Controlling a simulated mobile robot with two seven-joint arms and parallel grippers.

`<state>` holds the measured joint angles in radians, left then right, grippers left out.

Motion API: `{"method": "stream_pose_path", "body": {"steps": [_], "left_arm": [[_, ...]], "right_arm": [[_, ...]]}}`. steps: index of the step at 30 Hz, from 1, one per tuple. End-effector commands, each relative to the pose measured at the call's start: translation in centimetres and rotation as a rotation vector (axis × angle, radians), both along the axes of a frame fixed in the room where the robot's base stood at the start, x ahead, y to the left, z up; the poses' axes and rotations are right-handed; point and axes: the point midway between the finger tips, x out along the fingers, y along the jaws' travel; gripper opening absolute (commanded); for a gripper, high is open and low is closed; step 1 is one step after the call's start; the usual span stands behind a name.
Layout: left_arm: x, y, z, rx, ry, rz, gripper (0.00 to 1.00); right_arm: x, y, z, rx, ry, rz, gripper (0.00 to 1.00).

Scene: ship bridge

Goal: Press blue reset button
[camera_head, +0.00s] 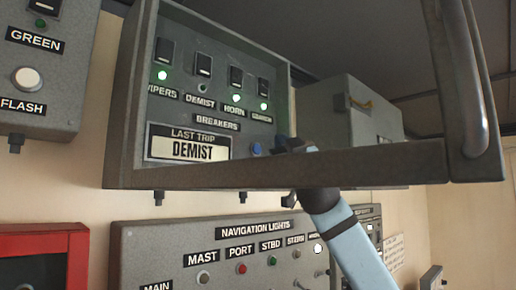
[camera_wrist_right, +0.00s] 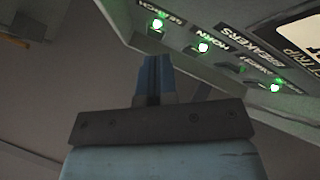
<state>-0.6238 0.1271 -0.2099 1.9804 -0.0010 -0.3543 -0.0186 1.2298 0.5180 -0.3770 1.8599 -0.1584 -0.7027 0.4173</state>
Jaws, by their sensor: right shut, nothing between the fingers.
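The blue reset button (camera_head: 256,149) sits low on the breaker panel (camera_head: 215,75), right of the "LAST TRIP DEMIST" display (camera_head: 188,146). My right gripper (camera_head: 284,144) is shut and empty, just right of the button in the head view. I cannot tell whether it touches the button. The box's lower edge hides part of the gripper and wrist. In the right wrist view the shut blue fingertips (camera_wrist_right: 153,65) point toward the panel, and the button does not show. My left gripper is not in view.
The wipers light (camera_head: 162,76), horn light (camera_head: 236,98) and search light (camera_head: 264,106) glow green; the demist light (camera_head: 201,88) is dark. An open grey cover with a handle (camera_head: 482,80) extends right of the box. The navigation lights panel (camera_head: 215,262) lies below.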

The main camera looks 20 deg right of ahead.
Motion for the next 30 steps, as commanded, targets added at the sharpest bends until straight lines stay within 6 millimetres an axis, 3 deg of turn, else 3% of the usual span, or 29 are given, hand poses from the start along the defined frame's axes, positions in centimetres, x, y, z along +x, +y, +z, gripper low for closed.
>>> {"method": "stream_pose_path", "body": {"steps": [6, 12, 30], "left_arm": [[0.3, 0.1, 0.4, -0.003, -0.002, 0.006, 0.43], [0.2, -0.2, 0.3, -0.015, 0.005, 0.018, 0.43], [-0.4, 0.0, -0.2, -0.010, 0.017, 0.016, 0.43]], "right_arm": [[2.7, 0.9, 0.0, 0.001, 0.002, 0.002, 0.00], [3.9, 1.3, 0.0, 0.000, 0.001, 0.000, 0.00], [4.1, 1.4, 0.0, -0.001, 0.000, 0.000, 0.00]]}}
